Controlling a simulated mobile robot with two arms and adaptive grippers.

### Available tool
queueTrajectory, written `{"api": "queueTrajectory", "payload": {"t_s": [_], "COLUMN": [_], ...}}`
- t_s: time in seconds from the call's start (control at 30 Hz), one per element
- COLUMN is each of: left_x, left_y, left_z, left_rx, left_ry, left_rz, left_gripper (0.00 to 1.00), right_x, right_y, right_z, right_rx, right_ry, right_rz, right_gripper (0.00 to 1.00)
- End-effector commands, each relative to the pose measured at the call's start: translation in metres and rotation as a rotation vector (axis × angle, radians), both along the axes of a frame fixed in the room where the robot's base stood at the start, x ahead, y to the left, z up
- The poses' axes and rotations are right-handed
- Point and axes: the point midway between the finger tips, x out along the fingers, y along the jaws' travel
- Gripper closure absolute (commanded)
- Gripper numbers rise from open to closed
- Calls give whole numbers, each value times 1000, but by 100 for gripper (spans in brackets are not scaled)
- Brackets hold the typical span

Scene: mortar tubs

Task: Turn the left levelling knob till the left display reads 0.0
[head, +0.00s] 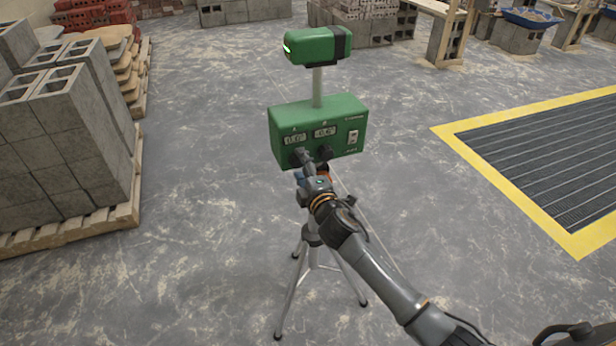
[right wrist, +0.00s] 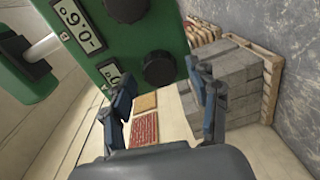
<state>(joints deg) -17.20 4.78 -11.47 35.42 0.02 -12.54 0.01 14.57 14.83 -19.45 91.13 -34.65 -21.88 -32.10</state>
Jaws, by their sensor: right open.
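The green levelling box (head: 343,120) stands on a tripod, with two small displays on its front. In the right wrist view, turned sideways, the left display (right wrist: 115,75) is partly covered by a finger and its full reading cannot be made out. The dark round left knob (right wrist: 158,68) lies ahead of my right gripper (right wrist: 166,92), within the gap between its open fingers. The gripper is not closed on it. The right display (right wrist: 78,22) and right knob (right wrist: 127,5) sit beyond. In the head view my right gripper (head: 304,162) covers the left knob area. My left gripper is out of view.
A green head unit (head: 318,46) sits on a post above the box. The tripod legs (head: 291,290) spread below. Grey blocks on a pallet (head: 75,235) stand at the left. A yellow-edged floor grate (head: 480,168) lies at the right. Open floor surrounds the tripod.

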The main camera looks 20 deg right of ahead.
Motion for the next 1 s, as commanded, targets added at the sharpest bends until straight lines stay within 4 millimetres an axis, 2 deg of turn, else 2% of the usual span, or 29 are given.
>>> {"api": "queueTrajectory", "payload": {"t_s": [0.5,0.7,1.0], "left_x": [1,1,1], "left_y": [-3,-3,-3], "left_z": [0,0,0], "left_rx": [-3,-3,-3], "left_ry": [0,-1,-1], "left_rz": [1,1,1], "left_gripper": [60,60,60], "right_x": [-96,-113,-114], "right_y": [-3,-4,-4], "right_z": [4,6,6], "right_rx": [0,0,0], "right_ry": [3,1,1], "right_rz": [0,0,0], "right_gripper": [40,40,40]}}
